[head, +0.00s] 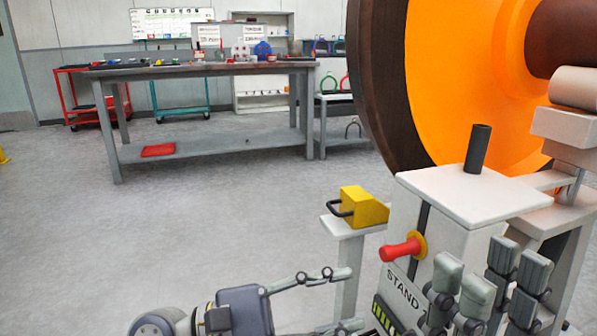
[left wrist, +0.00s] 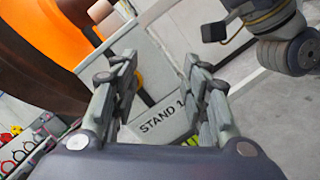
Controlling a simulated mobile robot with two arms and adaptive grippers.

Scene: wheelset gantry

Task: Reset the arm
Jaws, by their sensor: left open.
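In the left wrist view the same gripper (left wrist: 160,72) is open, with nothing between the fingers. Beyond them is a pale stand (left wrist: 160,118) marked STAND 1. In the head view the stand (head: 405,215) is just right of my left fingertips; whether they touch it I cannot tell. My right gripper (head: 490,278) shows as grey finger parts at the bottom right, in front of the stand. Its fingertips and their gap are not clear.
A red handle (head: 402,250) sticks out of the stand. A yellow block (head: 364,206) with a black handle sits on a small post. A large orange and brown wheel (head: 455,80) rises behind. A workbench (head: 210,70) stands at the back; the floor (head: 230,215) between is clear.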

